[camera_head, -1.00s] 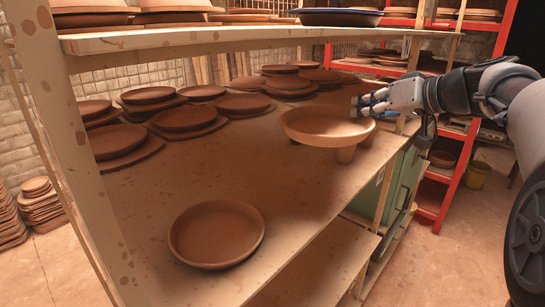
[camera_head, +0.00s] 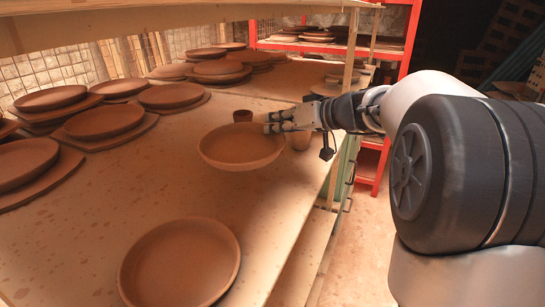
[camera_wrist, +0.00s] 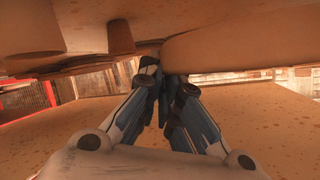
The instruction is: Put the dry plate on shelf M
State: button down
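A round brown clay plate (camera_head: 240,147) with a raised rim is at my gripper, above the wooden shelf board (camera_head: 90,225). My gripper (camera_head: 272,123) is closed on the plate's right rim in the head view. In the wrist view the fingers (camera_wrist: 165,78) meet at the edge of the plate (camera_wrist: 240,42). A second round plate (camera_head: 180,264) lies flat on the same board, nearer the camera. No label shows which plate is dry or which board is shelf M.
Several flat plates on slabs (camera_head: 105,121) line the left and back of the board. A red rack (camera_head: 409,40) stands behind. The board's middle is clear.

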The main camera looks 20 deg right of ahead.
aim_at(275, 166)
notch_tip(275, 166, down, 9)
jog(key=shift+w+r, duration=0.1)
jog(key=shift+r, duration=0.05)
jog(key=c, duration=2.1)
grip_release()
jog(key=shift+o, duration=0.2)
jog(key=b+v, duration=0.1)
jog(key=v, duration=1.1)
jog(key=shift+b, duration=0.3)
